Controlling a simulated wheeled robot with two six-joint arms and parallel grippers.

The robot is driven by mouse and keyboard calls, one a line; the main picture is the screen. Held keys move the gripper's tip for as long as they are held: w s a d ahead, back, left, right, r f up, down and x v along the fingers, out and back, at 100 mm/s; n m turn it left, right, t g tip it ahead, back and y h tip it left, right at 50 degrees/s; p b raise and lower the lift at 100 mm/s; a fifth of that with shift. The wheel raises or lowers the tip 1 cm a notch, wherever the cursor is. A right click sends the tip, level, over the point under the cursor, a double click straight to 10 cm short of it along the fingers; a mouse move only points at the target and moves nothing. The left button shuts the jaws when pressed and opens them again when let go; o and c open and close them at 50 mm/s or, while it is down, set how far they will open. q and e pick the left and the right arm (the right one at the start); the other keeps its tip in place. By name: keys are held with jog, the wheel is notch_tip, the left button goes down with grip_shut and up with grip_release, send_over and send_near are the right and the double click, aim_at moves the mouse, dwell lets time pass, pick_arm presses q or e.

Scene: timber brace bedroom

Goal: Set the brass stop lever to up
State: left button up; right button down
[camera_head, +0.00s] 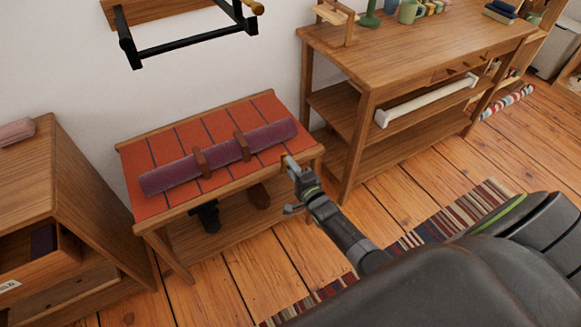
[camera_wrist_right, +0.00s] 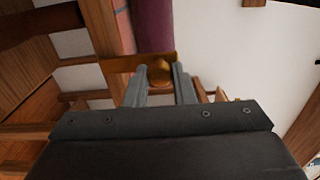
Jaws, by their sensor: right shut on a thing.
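My right gripper (camera_head: 290,165) is at the right end of a low wooden bench. In the right wrist view its two fingers (camera_wrist_right: 160,82) are shut around the rounded end of a brass-coloured lever (camera_wrist_right: 120,64). The lever's bar lies roughly crosswise in that view, just in front of the end of a purple roll (camera_wrist_right: 153,25). In the head view the lever is hidden or too small to make out at the fingertips. The purple roll (camera_head: 220,157) lies on the bench's orange slatted top (camera_head: 262,108), with two brown wooden pieces across it. My left gripper is not in view.
A wooden cabinet (camera_head: 85,190) stands left of the bench, and a taller shelved table (camera_head: 415,55) stands to the right. A black wall rack (camera_head: 195,42) hangs above. Dark objects sit on the bench's lower shelf. A striped rug (camera_head: 430,225) lies on the floor in front.

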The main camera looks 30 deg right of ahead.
dwell(0.3)
jog(key=c, duration=1.2)
grip_release()
jog(key=shift+s, duration=0.1)
pick_arm(q)
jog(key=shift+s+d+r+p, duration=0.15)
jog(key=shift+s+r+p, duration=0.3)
jog(key=shift+p, duration=0.65)
pick_arm(e)
jog(key=s, duration=1.7)
jog(key=shift+d, duration=0.3)
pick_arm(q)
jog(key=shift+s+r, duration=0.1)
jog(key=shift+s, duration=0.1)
pick_arm(e)
jog(key=shift+s, duration=0.1)
